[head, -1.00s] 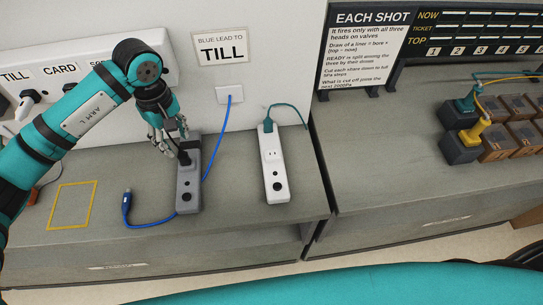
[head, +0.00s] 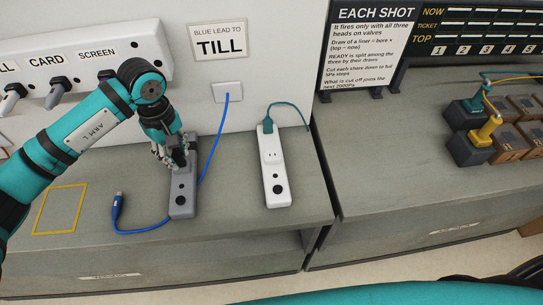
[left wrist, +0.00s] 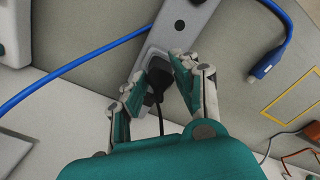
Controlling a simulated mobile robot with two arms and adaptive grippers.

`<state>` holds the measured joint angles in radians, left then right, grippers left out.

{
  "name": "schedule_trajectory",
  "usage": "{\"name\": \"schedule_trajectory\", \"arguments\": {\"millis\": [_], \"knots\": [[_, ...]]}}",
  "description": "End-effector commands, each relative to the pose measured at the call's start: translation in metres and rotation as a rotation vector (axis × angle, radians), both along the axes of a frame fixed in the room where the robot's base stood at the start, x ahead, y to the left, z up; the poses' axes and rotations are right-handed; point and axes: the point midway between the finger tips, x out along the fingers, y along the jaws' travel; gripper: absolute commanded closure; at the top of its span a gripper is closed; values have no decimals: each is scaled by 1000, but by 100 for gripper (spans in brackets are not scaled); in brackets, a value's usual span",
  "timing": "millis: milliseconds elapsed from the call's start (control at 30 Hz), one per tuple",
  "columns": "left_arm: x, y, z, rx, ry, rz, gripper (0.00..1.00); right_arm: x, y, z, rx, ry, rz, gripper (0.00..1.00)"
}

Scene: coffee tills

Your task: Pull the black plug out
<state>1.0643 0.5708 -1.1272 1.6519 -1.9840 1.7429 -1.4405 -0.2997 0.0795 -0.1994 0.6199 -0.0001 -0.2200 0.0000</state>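The black plug (left wrist: 159,72) sits in the end socket of a grey power strip (head: 184,202) on the counter. Its black cord (left wrist: 160,118) trails back under my gripper in the left wrist view. My left gripper (head: 174,158) is over that end of the strip. In the left wrist view its fingers (left wrist: 157,70) stand on either side of the plug, apart from each other. The fingers look open, with a small gap on the left side; contact on the right side is unclear. In the head view the fingers largely hide the plug. My right gripper is not in view.
A blue lead (head: 142,229) runs from a wall plate (head: 228,92) behind the strip, its loose end on the counter. A white strip (head: 274,174) with a teal plug stands to the right. A yellow outline (head: 60,208) marks clear counter at left.

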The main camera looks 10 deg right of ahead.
Motion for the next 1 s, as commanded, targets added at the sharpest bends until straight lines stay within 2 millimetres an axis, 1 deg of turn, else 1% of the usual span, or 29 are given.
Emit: {"name": "schedule_trajectory", "arguments": {"millis": [33, 133, 367, 633, 767, 1000], "knots": [[0, 0, 0, 0, 0, 0, 88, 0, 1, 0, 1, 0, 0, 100], [0, 0, 0, 0, 0, 0, 100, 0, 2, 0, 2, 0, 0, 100], [0, 0, 1, 0, 0, 0, 100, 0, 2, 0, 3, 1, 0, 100], [1, 0, 8, 0, -3, 1, 100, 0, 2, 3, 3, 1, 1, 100], [1, 0, 8, 0, -3, 1, 100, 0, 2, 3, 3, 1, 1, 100], [1, 0, 23, -1, -2, 0, 100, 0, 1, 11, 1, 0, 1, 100]]}}
